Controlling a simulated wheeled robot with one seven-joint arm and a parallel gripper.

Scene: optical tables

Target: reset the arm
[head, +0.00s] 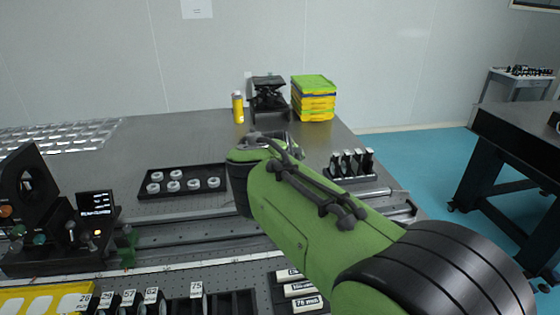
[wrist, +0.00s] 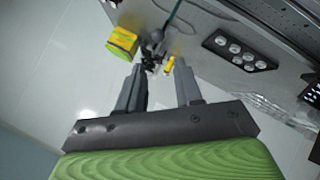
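My green arm reaches from the lower right over the optical table (head: 200,127) in the head view. Its far end hides the gripper there. In the wrist view, my gripper (wrist: 160,80) shows two grey fingers standing apart with a gap between them. No object is seen between the fingers. Beyond the fingertips, the yellow bottle (wrist: 169,65) and a dark device show at a distance.
A black tray (head: 143,194) of round optics lies left of my arm. A yellow bottle (head: 238,107), black device (head: 268,92) and yellow-green boxes (head: 313,99) stand at the back. Upright holders (head: 350,164) are right of my arm. Blue floor (head: 425,165) separates another table (head: 520,135).

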